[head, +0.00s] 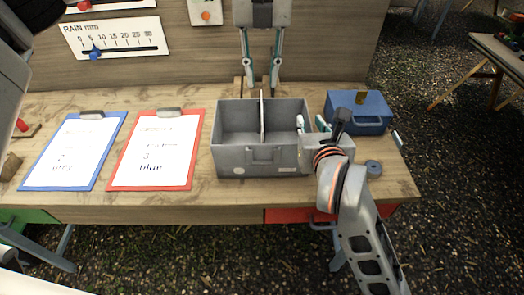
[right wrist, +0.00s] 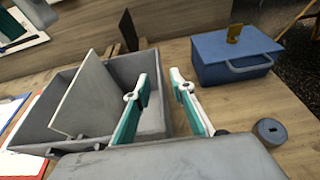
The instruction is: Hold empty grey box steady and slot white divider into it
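The grey box (head: 228,163) stands on the table, also in the right wrist view (right wrist: 112,148). The white divider (head: 262,120) stands upright across its middle, its top a little above the rim; it also shows in the right wrist view (right wrist: 88,98). Its lower edge is hidden. My left gripper (head: 262,88) points down above or behind the divider, fingers spread and empty. My right gripper (head: 311,124) is at the box's right wall, one finger inside and one outside, with a visible gap between them in the right wrist view (right wrist: 163,75).
A blue box (head: 358,113) with a handle stands right of the grey box. A small round blue-grey item (head: 374,168) lies in front of it. Red (head: 196,150) and blue (head: 36,176) clipboards lie at left. A wooden back panel (head: 330,45) rises behind.

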